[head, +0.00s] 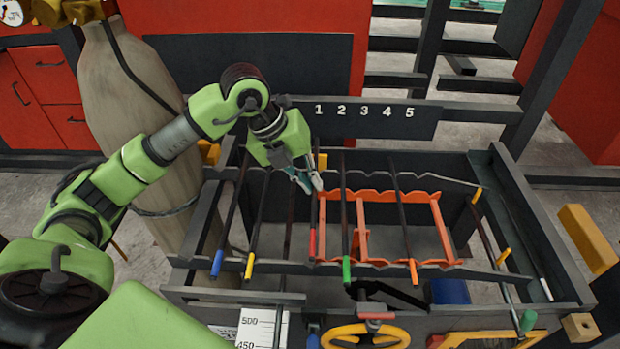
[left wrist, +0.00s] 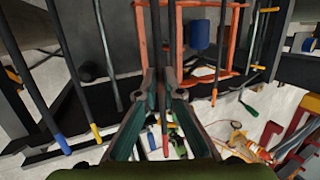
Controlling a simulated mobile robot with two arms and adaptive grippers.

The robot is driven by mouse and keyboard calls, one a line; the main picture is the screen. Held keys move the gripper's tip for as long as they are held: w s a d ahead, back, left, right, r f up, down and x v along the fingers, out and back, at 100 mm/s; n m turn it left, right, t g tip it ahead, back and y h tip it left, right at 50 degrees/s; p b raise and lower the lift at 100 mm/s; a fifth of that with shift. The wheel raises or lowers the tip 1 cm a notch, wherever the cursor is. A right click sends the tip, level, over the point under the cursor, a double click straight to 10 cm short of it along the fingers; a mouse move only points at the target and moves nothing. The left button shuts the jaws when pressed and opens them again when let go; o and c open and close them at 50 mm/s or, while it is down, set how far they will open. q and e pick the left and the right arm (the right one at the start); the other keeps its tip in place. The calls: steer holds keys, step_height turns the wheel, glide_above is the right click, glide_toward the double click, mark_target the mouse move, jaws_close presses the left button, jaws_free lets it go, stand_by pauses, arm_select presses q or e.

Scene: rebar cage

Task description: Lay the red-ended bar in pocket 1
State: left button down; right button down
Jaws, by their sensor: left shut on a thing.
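The red-ended bar (head: 312,238) lies lengthwise near the left side of the orange notched frame (head: 440,228), roughly below the number 1 on the dark label board (head: 365,120). My left gripper (head: 310,182) is shut on this bar partway along it. In the left wrist view the red-ended bar (left wrist: 164,120) runs between the fingers of the left gripper (left wrist: 160,88), its red tip toward me. I cannot tell whether the bar touches the bottom of pocket 1. My right gripper is not in view.
A green-ended bar (head: 346,240) lies just right of the red one, and an orange-ended bar (head: 408,235) farther right. Blue-ended (head: 226,232) and yellow-ended (head: 257,228) bars lie to the left. A yellow handwheel (head: 345,333) stands in front.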

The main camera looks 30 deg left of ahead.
arm_select(q)
step_height(320, 180, down, 10)
steer(key=b, duration=0.6)
steer(key=shift+r, duration=0.25)
stand_by(0.4)
steer(key=c, duration=2.1)
jaws_free()
steer(key=shift+r, duration=0.1)
steer(key=v, duration=1.2)
